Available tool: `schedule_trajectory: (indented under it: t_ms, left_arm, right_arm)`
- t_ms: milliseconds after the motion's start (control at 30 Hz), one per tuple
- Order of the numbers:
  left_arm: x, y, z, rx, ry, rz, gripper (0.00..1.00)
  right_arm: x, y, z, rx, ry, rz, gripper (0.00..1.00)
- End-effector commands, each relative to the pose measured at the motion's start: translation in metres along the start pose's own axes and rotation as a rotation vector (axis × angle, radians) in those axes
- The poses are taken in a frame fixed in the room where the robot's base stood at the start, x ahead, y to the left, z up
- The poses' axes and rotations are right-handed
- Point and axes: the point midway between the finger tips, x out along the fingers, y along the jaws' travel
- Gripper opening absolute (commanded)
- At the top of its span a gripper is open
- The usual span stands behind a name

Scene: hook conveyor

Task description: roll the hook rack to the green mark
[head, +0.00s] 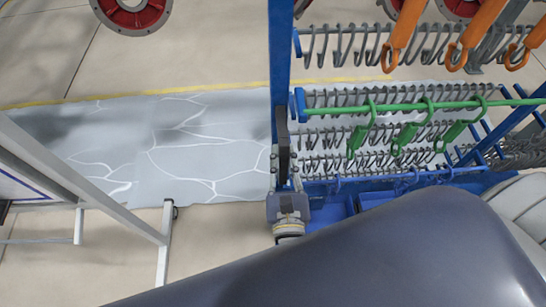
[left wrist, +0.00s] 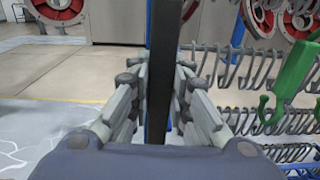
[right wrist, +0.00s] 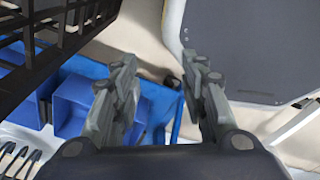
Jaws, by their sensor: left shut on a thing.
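The hook rack is a blue frame (head: 281,60) with rows of grey hooks (head: 370,97) at the right of the head view. Green hooks (head: 408,135) hang on a green rod, with orange hooks (head: 400,35) above. A dark upright bar (left wrist: 162,60) runs between the fingers of my left gripper (left wrist: 160,78), which is shut on it; it appears to be the rack's handle. My right gripper (right wrist: 159,72) is open and empty, apart from the rack. I see no green mark in these views.
Bare floor with a grey cracked-pattern strip (head: 200,150) and a yellow line lies left of the rack. A white metal frame (head: 120,210) stands at the lower left. Blue bins (right wrist: 85,103) and a black crate (right wrist: 60,50) are near my right gripper. Red wheels (head: 131,12) are at the back.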

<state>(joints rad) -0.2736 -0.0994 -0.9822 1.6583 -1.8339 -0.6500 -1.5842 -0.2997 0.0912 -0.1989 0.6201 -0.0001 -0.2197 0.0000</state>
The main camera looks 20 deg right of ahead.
Motion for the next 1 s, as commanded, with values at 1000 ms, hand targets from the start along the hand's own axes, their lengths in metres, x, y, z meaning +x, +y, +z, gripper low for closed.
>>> schedule_trajectory:
  t_ms: [1000]
  left_arm:
    - [-0.037,0.010,-0.003,0.011,0.003,0.024,0.38]
  right_arm:
    - [0.000,-0.008,-0.002,0.003,0.002,-0.009,0.40]
